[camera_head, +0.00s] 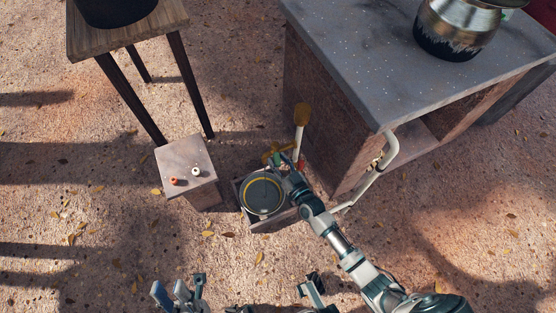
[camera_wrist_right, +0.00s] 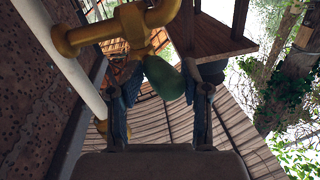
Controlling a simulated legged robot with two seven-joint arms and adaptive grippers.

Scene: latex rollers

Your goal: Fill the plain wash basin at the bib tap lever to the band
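The plain wash basin (camera_head: 262,194) is round and dark inside with a yellow band, and sits in a low wooden tray (camera_head: 268,226) on the ground. I cannot make out a water level. The brass bib tap (camera_head: 274,150) is just above and behind the basin; its pipe (camera_wrist_right: 120,26) crosses the top of the right wrist view. Its green lever (camera_wrist_right: 165,80) lies between the fingers of my right gripper (camera_wrist_right: 165,92). The fingertips are close to the lever, but contact is not clear. My left gripper (camera_head: 180,293) is open and empty at the bottom edge.
A small wooden block stand (camera_head: 186,165) with a red and a white knob stands left of the basin. A grey-topped counter (camera_head: 390,60) with a metal pot (camera_head: 456,27) is at right. A white pipe (camera_head: 300,138) runs beside the tap. A wooden stool (camera_head: 110,38) stands behind.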

